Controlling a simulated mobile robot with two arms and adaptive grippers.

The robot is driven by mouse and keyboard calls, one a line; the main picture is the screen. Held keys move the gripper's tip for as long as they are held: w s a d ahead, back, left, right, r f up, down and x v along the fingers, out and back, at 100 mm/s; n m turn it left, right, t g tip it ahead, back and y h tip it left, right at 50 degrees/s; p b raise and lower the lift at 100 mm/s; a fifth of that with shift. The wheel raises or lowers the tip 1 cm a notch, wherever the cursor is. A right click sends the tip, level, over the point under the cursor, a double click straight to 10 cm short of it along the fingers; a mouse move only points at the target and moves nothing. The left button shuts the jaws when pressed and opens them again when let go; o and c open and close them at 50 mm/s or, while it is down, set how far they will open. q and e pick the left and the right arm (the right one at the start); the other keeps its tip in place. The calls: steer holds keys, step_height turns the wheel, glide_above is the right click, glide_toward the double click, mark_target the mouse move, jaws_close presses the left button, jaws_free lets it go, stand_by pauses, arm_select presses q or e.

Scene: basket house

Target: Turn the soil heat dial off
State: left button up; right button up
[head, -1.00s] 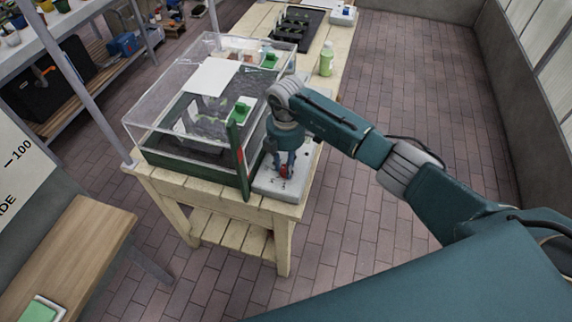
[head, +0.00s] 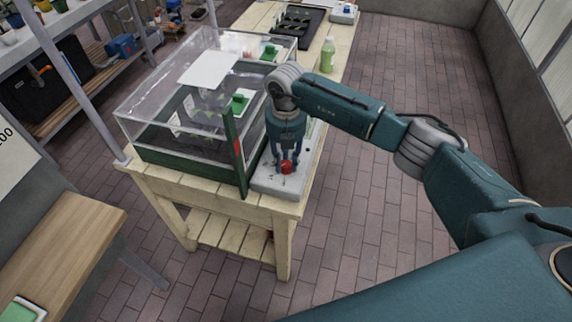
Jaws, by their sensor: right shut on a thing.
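A grey control box (head: 268,184) sits at the near right corner of the wooden table, beside the clear propagator case (head: 165,127). A red dial (head: 287,167) stands on the box. My right gripper (head: 286,166) points down over the box, shut on the red dial, its fingers on either side of it. The dial's markings are too small to read, and the fingers partly hide it. My left gripper is not in view.
The wooden table (head: 262,205) also holds a green bottle (head: 327,55) and a black tray (head: 300,25) farther back. A dark green upright post (head: 234,150) stands close to the left of the box. Brick floor is clear to the right.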

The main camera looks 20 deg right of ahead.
mark_target(286, 164)
steer(key=n+b, duration=0.4)
steer(key=n, duration=0.1)
steer(key=shift+w+f+n, duration=0.1)
steer(key=shift+n, duration=0.3)
steer(key=n+b, duration=0.2)
steer(key=n, duration=0.1)
steer(key=shift+n+b, duration=0.95)
steer(key=shift+n, duration=0.15)
steer(key=shift+r, duration=0.25)
steer(key=o, duration=1.2)
steer(key=shift+c, duration=0.2)
steer(key=shift+f, duration=0.1)
step_height(286, 164, up, 12)
